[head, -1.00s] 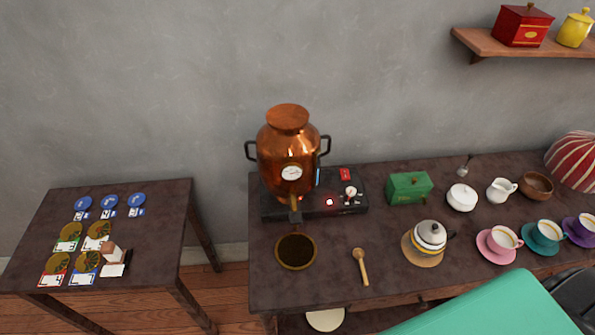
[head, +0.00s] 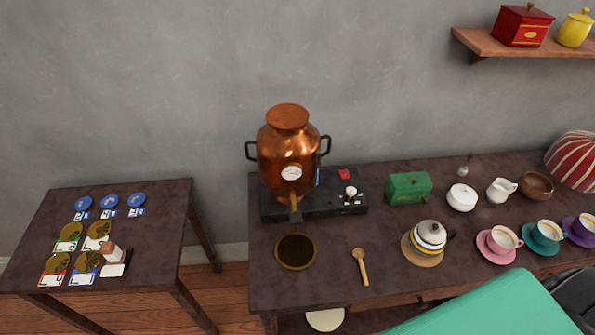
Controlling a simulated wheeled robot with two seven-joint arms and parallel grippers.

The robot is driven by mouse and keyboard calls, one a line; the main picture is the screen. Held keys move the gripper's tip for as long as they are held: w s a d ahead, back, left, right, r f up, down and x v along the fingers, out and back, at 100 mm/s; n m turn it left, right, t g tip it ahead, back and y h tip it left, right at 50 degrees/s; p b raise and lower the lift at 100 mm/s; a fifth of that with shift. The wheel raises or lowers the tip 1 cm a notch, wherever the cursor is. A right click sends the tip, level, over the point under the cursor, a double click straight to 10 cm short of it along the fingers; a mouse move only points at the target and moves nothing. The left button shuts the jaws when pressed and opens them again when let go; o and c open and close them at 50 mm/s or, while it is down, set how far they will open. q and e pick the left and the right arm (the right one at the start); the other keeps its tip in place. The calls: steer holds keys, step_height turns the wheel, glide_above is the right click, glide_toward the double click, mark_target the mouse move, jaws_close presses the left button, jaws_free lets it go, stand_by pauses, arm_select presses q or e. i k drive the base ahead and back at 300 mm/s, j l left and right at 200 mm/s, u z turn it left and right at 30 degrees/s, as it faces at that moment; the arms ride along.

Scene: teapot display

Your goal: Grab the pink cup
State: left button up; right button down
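The pink cup (head: 503,237) has a pale inside with a yellow band and stands upright on a pink saucer (head: 484,249). It is on the right part of the long dark table (head: 330,275), between the teapot and the teal cup. Neither of my grippers shows in the head view, so I cannot see whether they are open or shut.
A teal cup (head: 546,230) and a purple cup (head: 584,224) stand to the right. A white teapot (head: 430,236) is to the left, and a white lidded bowl (head: 461,198) and creamer (head: 501,191) are behind. A teal shape and a black part cover the bottom right.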

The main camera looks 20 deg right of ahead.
mark_target(501, 240)
steer(key=z, duration=2.25)
